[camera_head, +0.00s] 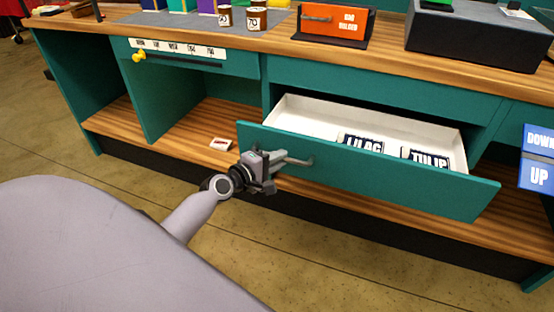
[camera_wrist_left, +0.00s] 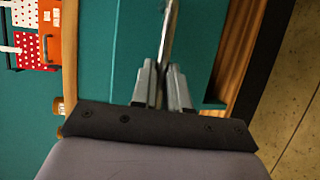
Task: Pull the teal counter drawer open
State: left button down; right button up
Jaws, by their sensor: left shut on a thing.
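The teal counter drawer (camera_head: 400,190) stands pulled out from the counter in the head view, its white inside showing. Two dark labels reading LILAC (camera_head: 362,144) and TULIP (camera_head: 430,158) lie in it. My left gripper (camera_head: 283,161) is at the left part of the drawer front, shut on the metal handle (camera_head: 306,162). In the left wrist view the gripper's fingers (camera_wrist_left: 163,85) close around the handle bar (camera_wrist_left: 169,35), with the teal front behind. My right gripper is not in view.
The wooden countertop (camera_head: 400,58) holds an orange bag holder (camera_head: 333,22), two brown cups and a dark grey box (camera_head: 470,38). A small box (camera_head: 220,144) lies on the lower shelf (camera_head: 185,135). A blue DOWN/UP sign (camera_head: 537,160) is at the right. Floor in front is clear.

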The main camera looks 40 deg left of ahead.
pick_arm(q)
jog(key=c, duration=1.1)
grip_release()
jog(key=shift+p+v, duration=0.35)
jog(key=shift+v, duration=3.15)
jog(key=shift+a, duration=0.1)
jog(key=s+d+m+g+p, duration=0.1)
jog(key=s+d+m+p, duration=0.2)
jog(key=s+d+m, duration=0.2)
jog(key=s+d+f+m+g+p, duration=0.1)
jog(key=s+d+m+g+p, duration=0.1)
jog(key=s+d+m+p, duration=0.2)
jog(key=s+d+f+m+g+p, duration=0.1)
jog(key=s+d+m+p, duration=0.3)
jog(key=s+m, duration=0.5)
jog(key=shift+s+d+f+m+g, duration=0.15)
jog(key=shift+d+m+g, duration=0.5)
jog(key=shift+d, duration=0.6)
